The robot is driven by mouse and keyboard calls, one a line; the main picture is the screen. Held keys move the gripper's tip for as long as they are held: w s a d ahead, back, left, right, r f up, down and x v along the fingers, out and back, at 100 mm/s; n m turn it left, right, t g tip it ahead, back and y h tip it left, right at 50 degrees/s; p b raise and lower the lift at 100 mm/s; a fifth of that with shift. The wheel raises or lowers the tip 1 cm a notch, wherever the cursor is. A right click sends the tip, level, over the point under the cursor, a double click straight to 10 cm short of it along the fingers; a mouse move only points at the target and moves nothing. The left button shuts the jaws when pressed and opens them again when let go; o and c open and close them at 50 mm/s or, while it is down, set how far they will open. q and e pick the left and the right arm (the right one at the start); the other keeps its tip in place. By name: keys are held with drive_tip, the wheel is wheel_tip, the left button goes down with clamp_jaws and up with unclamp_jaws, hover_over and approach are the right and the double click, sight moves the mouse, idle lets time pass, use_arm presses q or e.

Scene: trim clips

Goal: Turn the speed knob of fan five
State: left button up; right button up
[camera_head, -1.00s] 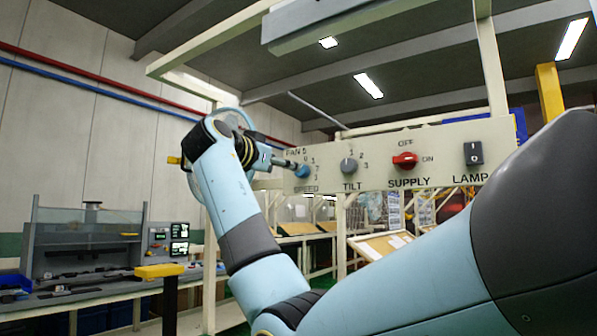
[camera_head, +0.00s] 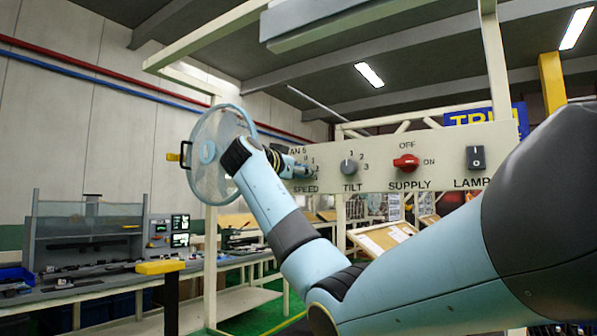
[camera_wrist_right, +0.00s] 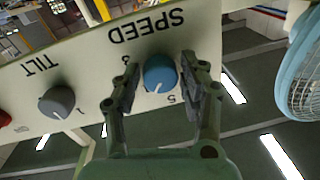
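The speed knob (camera_wrist_right: 160,74) is blue with a white pointer line and sits on the pale control panel (camera_head: 436,176) above the word SPEED, which reads upside down in the right wrist view. In that view its pointer aims down and slightly left, near the number 5. My right gripper (camera_wrist_right: 157,85) is open, one finger on each side of the knob, with narrow gaps at both sides. In the head view the right gripper (camera_head: 298,167) is at the panel's left end and partly covers the knob and its numbers. My left gripper is in neither view.
Right of the speed knob are the grey tilt knob (camera_head: 349,166), red supply switch (camera_head: 405,162) and dark lamp rocker (camera_head: 475,158). A round caged fan (camera_head: 210,150) stands left of the panel, behind my right forearm. A workbench (camera_head: 100,285) is further left.

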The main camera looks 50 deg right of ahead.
drive_tip(key=c, duration=0.7)
drive_tip(key=shift+c, duration=0.2)
drive_tip(key=shift+r+n+y, duration=0.15)
drive_tip(key=shift+n+y, duration=0.15)
drive_tip(key=shift+n, duration=3.6)
drive_tip(key=o, duration=1.2)
drive_tip(key=shift+c, duration=0.2)
